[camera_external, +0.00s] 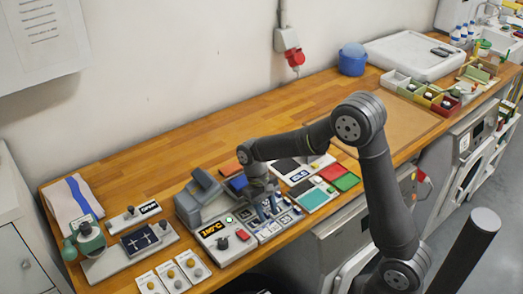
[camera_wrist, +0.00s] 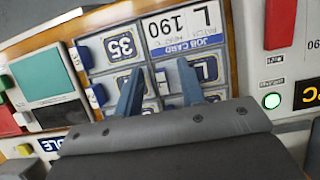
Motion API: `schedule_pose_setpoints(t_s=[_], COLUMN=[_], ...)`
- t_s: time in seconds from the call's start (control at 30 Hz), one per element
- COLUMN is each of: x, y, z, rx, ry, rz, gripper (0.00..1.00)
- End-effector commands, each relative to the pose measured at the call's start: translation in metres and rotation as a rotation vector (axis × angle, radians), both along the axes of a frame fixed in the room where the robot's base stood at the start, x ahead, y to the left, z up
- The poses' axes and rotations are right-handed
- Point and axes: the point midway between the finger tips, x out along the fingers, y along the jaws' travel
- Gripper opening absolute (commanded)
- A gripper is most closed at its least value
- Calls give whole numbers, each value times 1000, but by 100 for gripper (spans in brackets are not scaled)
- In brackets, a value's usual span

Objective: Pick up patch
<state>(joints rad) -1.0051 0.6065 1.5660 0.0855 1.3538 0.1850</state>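The patches lie in a compartmented tray (camera_external: 285,221) on the bench, below my gripper (camera_external: 266,212). In the wrist view, a navy patch marked 35 (camera_wrist: 121,45) and a navy patch marked L (camera_wrist: 207,69) lie in their compartments. More patches are partly hidden behind the fingers. A job card (camera_wrist: 183,27) reading L 190 lies beside the patches. My gripper (camera_wrist: 160,85) has its two blue fingers apart over the patch tray, with nothing visibly held between them. Whether the fingertips touch a patch cannot be told.
A grey press (camera_external: 205,195) with a lit display stands just left of the tray. Coloured swatches (camera_external: 332,173) lie to the right. A stand with a dark pad (camera_external: 140,240) and a folded white cloth with a blue stripe (camera_external: 73,203) are at left.

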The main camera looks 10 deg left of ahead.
Motion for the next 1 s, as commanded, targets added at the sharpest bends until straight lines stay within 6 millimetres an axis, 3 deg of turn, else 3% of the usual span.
schedule_pose_setpoints(t_s=[0.13,0.3,0.77,1.0], x=[0,0,0,1], y=[0,0,0,1], z=[0,0,6,42], rx=[0,0,1,4], ry=[0,0,-1,-3], rz=[0,0,0,0], gripper=[34,1,0,0])
